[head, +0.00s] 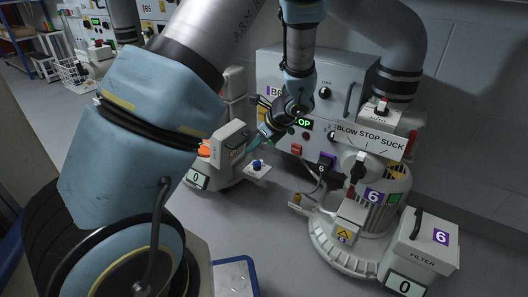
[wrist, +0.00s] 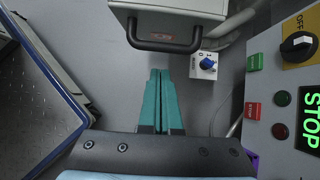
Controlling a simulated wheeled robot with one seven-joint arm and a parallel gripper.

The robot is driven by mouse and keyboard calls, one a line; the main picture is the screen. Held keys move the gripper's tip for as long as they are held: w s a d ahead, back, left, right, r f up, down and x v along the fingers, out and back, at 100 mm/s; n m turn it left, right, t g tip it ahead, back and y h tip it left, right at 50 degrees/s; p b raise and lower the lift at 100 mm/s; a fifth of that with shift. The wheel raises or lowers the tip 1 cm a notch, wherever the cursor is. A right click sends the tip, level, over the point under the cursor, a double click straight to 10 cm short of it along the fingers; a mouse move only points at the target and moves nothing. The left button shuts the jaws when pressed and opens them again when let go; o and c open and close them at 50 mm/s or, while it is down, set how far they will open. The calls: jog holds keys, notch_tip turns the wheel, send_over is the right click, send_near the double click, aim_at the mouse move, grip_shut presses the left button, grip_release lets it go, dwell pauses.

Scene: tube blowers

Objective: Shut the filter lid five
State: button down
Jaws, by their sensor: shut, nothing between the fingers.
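A grey filter box (head: 222,162) with a "0" display stands left of centre in the head view, partly hidden by my arm. Its number is not readable. An upper grey part (head: 232,138) stands raised, with orange showing beside it. In the wrist view, a grey part with a black handle (wrist: 165,43) is at the top; how far the lid is open is unclear there. My gripper (wrist: 160,72) has teal fingers pressed together and empty, pointing toward the handle with a visible gap. In the head view, my gripper (head: 259,137) is just right of the box.
A control panel (wrist: 285,90) with a lit STOP display is close on the right in the wrist view. A small box with a blue knob (wrist: 207,65) sits beside the handle. Filter 6 (head: 420,250) and its blower stand at the right. A blue-edged platform (wrist: 35,100) lies left.

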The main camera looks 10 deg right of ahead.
jog(key=shift+w+a+r, duration=0.3)
jog(key=shift+w+a, duration=0.15)
jog(key=shift+r, duration=0.1)
jog(key=shift+w+a+r+p, duration=0.2)
jog(key=shift+r+p, duration=0.1)
jog(key=shift+p, duration=0.95)
jog(key=shift+r+p, duration=0.1)
jog(key=shift+p, duration=0.25)
